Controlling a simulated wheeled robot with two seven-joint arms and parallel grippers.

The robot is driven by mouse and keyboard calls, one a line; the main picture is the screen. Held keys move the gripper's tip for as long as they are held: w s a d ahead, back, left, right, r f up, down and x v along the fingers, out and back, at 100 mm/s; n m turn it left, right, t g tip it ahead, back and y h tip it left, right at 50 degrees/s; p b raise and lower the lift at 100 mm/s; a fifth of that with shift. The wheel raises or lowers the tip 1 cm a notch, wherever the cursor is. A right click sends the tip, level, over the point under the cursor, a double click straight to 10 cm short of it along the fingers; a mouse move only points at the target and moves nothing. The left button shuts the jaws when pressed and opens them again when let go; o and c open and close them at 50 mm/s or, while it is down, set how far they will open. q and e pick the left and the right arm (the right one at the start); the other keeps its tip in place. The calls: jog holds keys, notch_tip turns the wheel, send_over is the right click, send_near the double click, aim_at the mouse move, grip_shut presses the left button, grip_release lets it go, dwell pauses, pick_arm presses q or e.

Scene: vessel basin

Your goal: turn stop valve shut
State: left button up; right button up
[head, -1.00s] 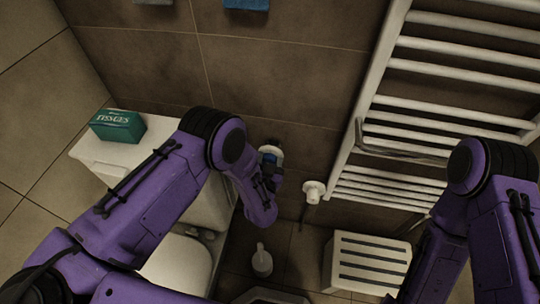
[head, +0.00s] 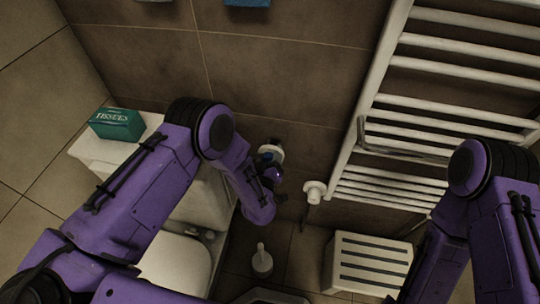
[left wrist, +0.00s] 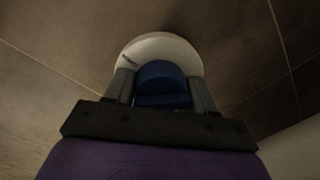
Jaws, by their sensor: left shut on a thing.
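The stop valve is on the tiled wall beside the toilet. In the left wrist view its blue handle (left wrist: 161,84) stands out from a round white wall plate (left wrist: 166,46). My left gripper (left wrist: 162,92) has a finger on each side of the blue handle and is shut on it. In the head view the white wall plate (head: 272,149) shows just beyond my left gripper (head: 268,166), and my arm and gripper hide most of the valve. My right arm is at the right of the head view, with its gripper out of view.
A white toilet cistern (head: 97,150) with a teal tissue box (head: 117,125) stands at the left. A white towel radiator (head: 377,95) is at the right. A slatted white stool (head: 367,262) and a toilet brush (head: 262,262) stand on the floor.

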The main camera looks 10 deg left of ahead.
pick_arm(q)
jog(key=n, duration=0.4)
jog(key=shift+h+b, duration=0.3)
jog(key=shift+b, duration=0.1)
jog(key=n+b, duration=0.1)
jog(key=n, duration=0.3)
jog(key=shift+h, duration=0.3)
jog(key=shift+n, duration=0.3)
jog(key=shift+w, duration=0.1)
jog(key=o, duration=1)
jog(key=shift+c, duration=0.2)
